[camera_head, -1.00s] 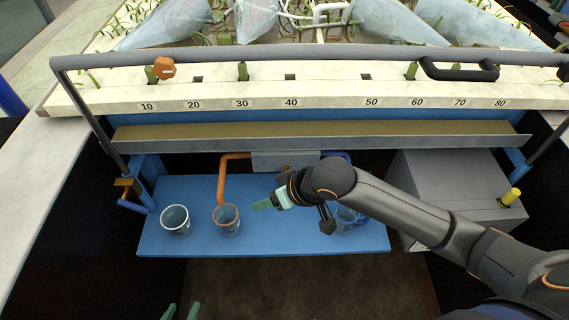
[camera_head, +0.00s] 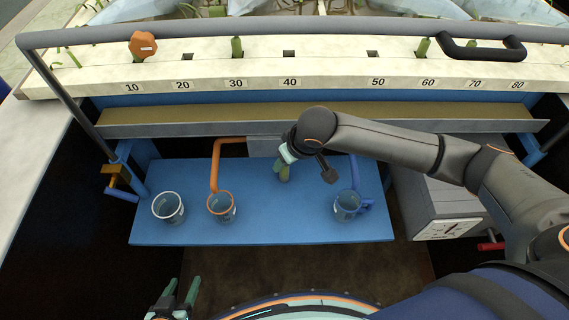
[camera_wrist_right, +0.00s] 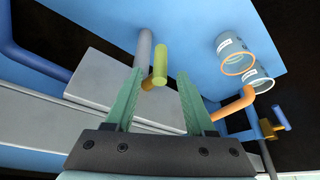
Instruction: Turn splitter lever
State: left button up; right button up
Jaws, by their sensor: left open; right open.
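The splitter lever, a yellow-green handle (camera_wrist_right: 160,62), is in the right wrist view near a grey post. My right gripper (camera_wrist_right: 159,82) is open, with its green fingers on either side of the handle; I cannot tell whether they touch it. In the head view this gripper (camera_head: 284,170) points down in front of the grey splitter box (camera_head: 264,146), and the lever is hidden there. An orange pipe (camera_head: 214,170) and a blue pipe (camera_head: 355,175) run from the box area. My left gripper (camera_head: 177,292) is open and empty at the bottom left, away from the blue shelf.
On the blue shelf (camera_head: 275,230) stand a white-rimmed cup (camera_head: 168,208), an orange-rimmed cup (camera_head: 221,207) and a blue-rimmed cup (camera_head: 347,206). A grey box (camera_head: 440,200) is at the right. A metal ledge (camera_head: 320,122) overhangs the shelf.

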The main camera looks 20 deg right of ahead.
aim_at(284, 176)
jog(key=shift+x, duration=1.75)
jog(key=shift+a, duration=0.1)
grip_shut()
